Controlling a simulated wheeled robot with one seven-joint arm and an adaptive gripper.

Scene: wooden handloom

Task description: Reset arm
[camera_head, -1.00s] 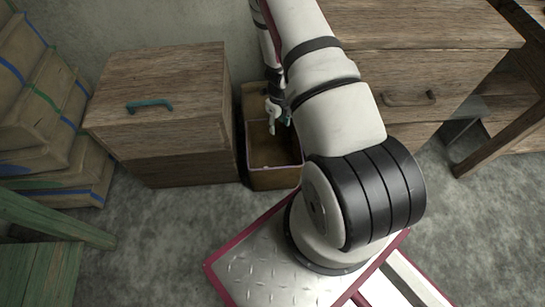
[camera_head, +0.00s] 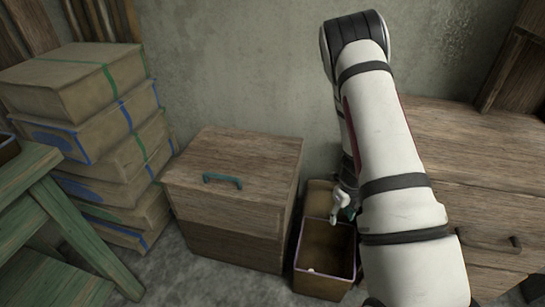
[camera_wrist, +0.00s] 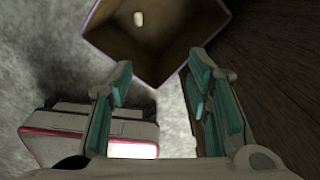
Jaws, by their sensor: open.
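My gripper (camera_head: 343,210) hangs over the open brown bin (camera_head: 325,283) in the head view, partly hidden by my arm. In the wrist view my gripper (camera_wrist: 160,78) is open, with two teal-padded fingers apart and nothing between them. The bin (camera_wrist: 183,74) lies beyond the fingertips at the top of that view. A small white object (camera_wrist: 138,18) rests inside the bin, and it shows as a pale spot in the head view (camera_head: 311,270).
A wooden box with a teal handle (camera_head: 223,181) stands left of the bin. A wooden drawer cabinet (camera_head: 480,185) is at right, partly behind my arm. Several stacked boxes (camera_head: 75,80) and a green wooden stand (camera_head: 60,215) are at left. A wall is behind.

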